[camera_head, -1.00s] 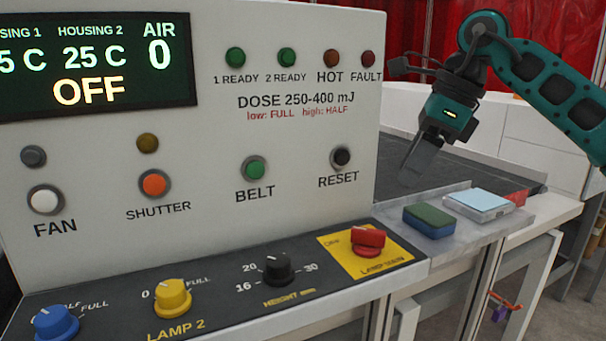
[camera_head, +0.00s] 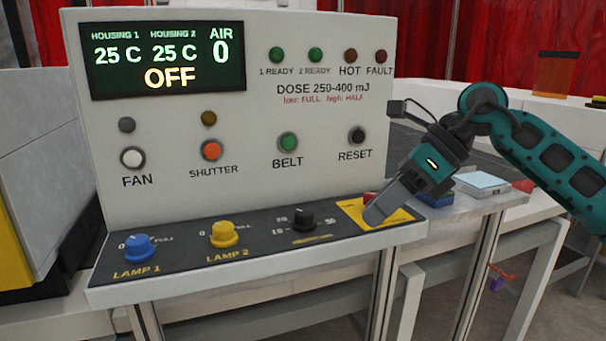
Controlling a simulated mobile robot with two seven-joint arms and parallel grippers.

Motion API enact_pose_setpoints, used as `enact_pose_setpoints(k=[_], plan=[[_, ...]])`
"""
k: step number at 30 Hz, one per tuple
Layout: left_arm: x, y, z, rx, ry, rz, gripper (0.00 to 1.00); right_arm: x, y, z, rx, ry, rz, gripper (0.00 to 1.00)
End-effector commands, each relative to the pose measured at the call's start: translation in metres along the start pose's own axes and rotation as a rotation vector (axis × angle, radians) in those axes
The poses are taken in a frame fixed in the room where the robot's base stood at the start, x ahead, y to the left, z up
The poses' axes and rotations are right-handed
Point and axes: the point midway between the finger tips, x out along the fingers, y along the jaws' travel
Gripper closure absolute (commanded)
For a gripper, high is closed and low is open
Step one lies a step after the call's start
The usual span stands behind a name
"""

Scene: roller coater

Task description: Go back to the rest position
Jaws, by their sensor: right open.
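My right gripper (camera_head: 387,203) is open and empty. It points down and to the left in front of the right end of the control panel (camera_head: 180,262). Its fingers cover most of the red knob (camera_head: 369,197) and part of the yellow plate (camera_head: 352,209) under it. I cannot tell whether the fingers touch the knob. The teal right arm comes in from the right. My left gripper is out of view.
The display (camera_head: 153,54) reads OFF, with 25 C twice and AIR 0. A blue knob (camera_head: 139,247), a yellow knob (camera_head: 223,233) and a black knob (camera_head: 302,217) stand on the sloped panel. A blue block (camera_head: 436,200) and a pale-topped box (camera_head: 481,184) lie on the ledge at right.

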Motion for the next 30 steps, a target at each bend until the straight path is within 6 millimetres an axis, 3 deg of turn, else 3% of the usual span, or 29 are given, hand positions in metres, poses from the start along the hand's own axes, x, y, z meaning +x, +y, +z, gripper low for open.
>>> enact_pose_setpoints(k=[1,3,7,12,17,23,26,30], plan=[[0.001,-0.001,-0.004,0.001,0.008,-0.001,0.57,0.022,0.008,0.003,0.025,-0.061,0.070,0.55],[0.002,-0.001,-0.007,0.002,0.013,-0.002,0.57,0.046,0.020,0.009,0.071,-0.163,0.162,0.55],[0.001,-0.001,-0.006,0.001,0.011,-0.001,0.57,0.083,0.043,0.021,0.212,-0.377,0.351,0.55],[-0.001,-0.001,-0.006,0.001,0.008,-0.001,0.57,0.108,0.060,0.029,0.484,-0.661,0.576,0.55],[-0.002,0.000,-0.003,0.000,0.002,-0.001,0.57,0.118,0.054,0.019,0.814,-0.912,0.750,0.55],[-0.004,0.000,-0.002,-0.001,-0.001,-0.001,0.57,0.132,0.024,-0.027,1.311,-1.195,0.899,0.55],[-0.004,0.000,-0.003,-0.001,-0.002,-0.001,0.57,0.146,0.009,-0.067,1.589,-1.318,0.939,0.55],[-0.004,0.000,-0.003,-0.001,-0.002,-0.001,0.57,0.172,-0.004,-0.140,2.001,-1.469,0.950,0.55]])
